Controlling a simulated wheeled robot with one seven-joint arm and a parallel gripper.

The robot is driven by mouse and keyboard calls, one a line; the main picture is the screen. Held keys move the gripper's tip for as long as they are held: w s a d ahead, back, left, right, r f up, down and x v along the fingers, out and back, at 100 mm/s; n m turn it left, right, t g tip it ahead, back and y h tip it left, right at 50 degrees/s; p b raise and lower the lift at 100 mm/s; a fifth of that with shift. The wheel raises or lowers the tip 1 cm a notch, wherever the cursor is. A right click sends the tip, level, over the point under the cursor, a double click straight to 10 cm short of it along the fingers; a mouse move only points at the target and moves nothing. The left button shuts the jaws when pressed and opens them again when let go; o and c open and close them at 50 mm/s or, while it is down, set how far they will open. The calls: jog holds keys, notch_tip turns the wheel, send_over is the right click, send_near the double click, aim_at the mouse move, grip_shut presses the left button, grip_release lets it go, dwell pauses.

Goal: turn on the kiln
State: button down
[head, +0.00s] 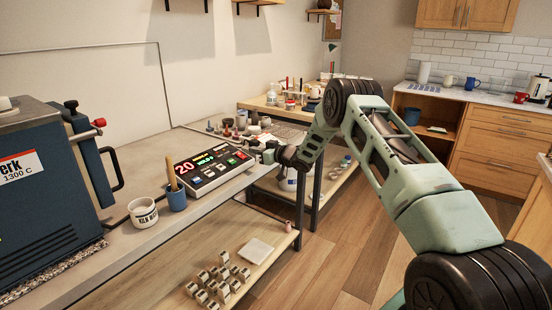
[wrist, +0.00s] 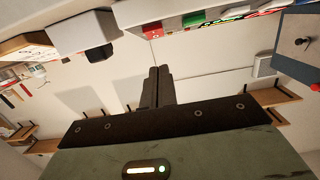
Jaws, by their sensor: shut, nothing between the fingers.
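The kiln (head: 35,190) is a dark blue box with a "1300 C" label at the left of the bench; part of a blue body, likely the kiln, shows in the wrist view (wrist: 300,38). Its control box (head: 208,168) lies on the bench right of the kiln, with lit red digits reading 20, a green display and several coloured buttons, including red and green ones. The box's edge with red and green parts shows at the top of the wrist view (wrist: 215,18). My gripper (wrist: 157,72) is shut and empty, just right of the control box in the head view, apparently apart from it.
A white mug (head: 143,213) and a blue cup (head: 176,198) holding a wooden tool stand between kiln and control box. Several pottery tools and jars crowd the bench behind my gripper. A lower shelf (head: 215,262) holds small pale blocks.

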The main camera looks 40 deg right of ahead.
jog(key=f+b+v, duration=0.1)
jog(key=v, duration=0.6)
jog(key=shift+s+d+f, duration=0.2)
jog(key=shift+s+f, duration=0.15)
jog(key=shift+s, duration=0.05)
jog(key=w+a+r+g+h, duration=0.15)
jog(key=a+r, duration=0.25)
jog(key=a, duration=0.6)
jog(key=s+a+r+g, duration=0.2)
jog(key=s+a+g, duration=0.1)
jog(key=s+a, duration=0.55)
jog(key=s+a+r+g, duration=0.25)
jog(key=s+a, duration=0.35)
jog(key=a, duration=0.6)
jog(key=s+a+n+g+h, duration=0.1)
jog(key=s+a+g, duration=0.15)
jog(key=s, duration=0.55)
jog(key=s+a+n+g+h, duration=0.15)
jog(key=s+a, duration=0.25)
jog(key=s, duration=0.4)
jog(key=s+n+g+h, duration=0.1)
jog(key=s+g, duration=0.3)
jog(key=s, duration=1.7)
jog(key=shift+s+f+g, duration=0.3)
jog(key=shift+s+f, duration=0.05)
jog(key=shift+f, duration=0.05)
